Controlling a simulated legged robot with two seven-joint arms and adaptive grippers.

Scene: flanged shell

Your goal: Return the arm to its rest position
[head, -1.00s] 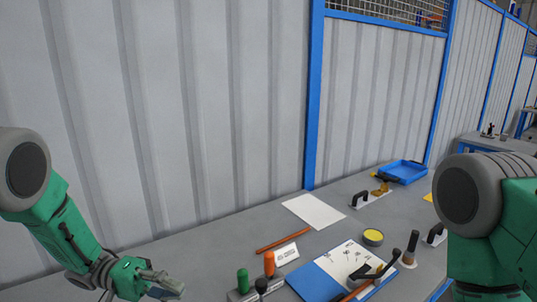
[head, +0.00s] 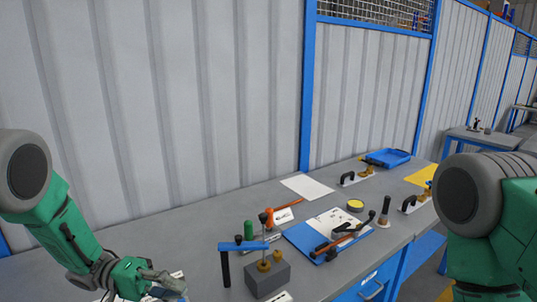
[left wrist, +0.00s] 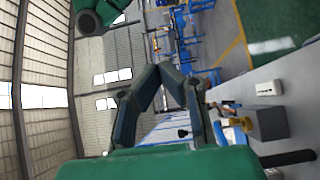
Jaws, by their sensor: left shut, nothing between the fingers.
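My left gripper (head: 168,284) is at the lower left of the head view, over the left part of the grey bench (head: 205,255). In the left wrist view its two dark fingers (left wrist: 160,72) meet at their tips with nothing between them. My green and grey left arm (head: 70,230) comes in from the left edge, bent at the elbow. Of my right arm, a grey joint and green link (head: 495,220) show at the right edge; its gripper is out of view.
A grey block with brass knobs (head: 268,277) and a blue-topped T-shaped tool (head: 225,262) stand right of my left gripper. Farther right are a blue clipboard (head: 300,236), a yellow-topped tin (head: 355,205) and a blue tray (head: 388,157). A corrugated wall (head: 200,100) backs the bench.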

